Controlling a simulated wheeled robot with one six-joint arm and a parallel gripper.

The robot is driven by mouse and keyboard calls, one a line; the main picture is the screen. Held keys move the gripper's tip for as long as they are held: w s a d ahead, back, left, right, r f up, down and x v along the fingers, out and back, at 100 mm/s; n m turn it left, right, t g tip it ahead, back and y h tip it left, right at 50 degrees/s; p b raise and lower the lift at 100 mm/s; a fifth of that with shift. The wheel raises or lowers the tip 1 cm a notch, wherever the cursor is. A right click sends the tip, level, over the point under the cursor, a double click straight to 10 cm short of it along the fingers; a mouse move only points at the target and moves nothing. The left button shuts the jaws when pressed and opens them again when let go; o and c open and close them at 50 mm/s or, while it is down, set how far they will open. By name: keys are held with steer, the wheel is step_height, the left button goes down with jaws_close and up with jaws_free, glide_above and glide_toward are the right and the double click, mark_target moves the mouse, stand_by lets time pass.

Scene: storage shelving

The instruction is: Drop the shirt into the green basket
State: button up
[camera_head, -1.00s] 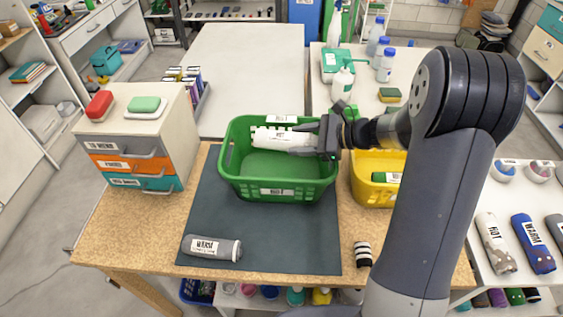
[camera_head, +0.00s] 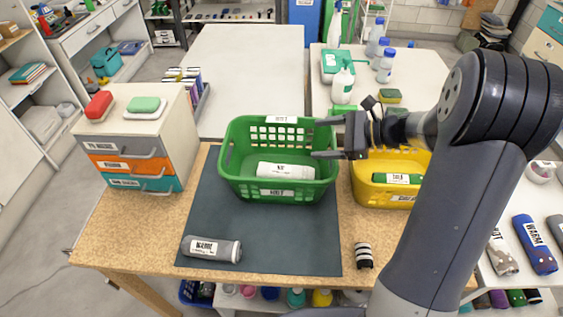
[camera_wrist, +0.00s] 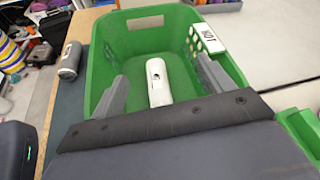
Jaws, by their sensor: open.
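The green basket (camera_head: 238,180) stands on the dark mat on the table. A white rolled shirt (camera_head: 285,171) with a label lies inside it on the basket floor. It also shows in the wrist view (camera_wrist: 158,82), lying apart from the fingers. My gripper (camera_head: 328,138) is open and empty at the basket's upper right rim. In the wrist view my gripper (camera_wrist: 162,88) has its two fingers spread wide over the basket (camera_wrist: 100,60).
A grey rolled shirt (camera_head: 211,249) labelled WARM lies at the mat's front left. A yellow basket (camera_head: 365,185) stands close on the right, and a small drawer unit (camera_head: 180,130) at the left. A striped roll (camera_head: 363,256) lies at the front right. The mat's front middle is clear.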

steer(key=shift+v, duration=2.3)
steer(key=shift+a, duration=0.1)
steer(key=x, duration=1)
steer(key=r+p, duration=0.5)
steer(key=shift+w+a+r, duration=0.1)
steer(key=shift+a+r, duration=0.1)
steer(key=shift+a, duration=0.1)
steer(key=shift+f, duration=0.15)
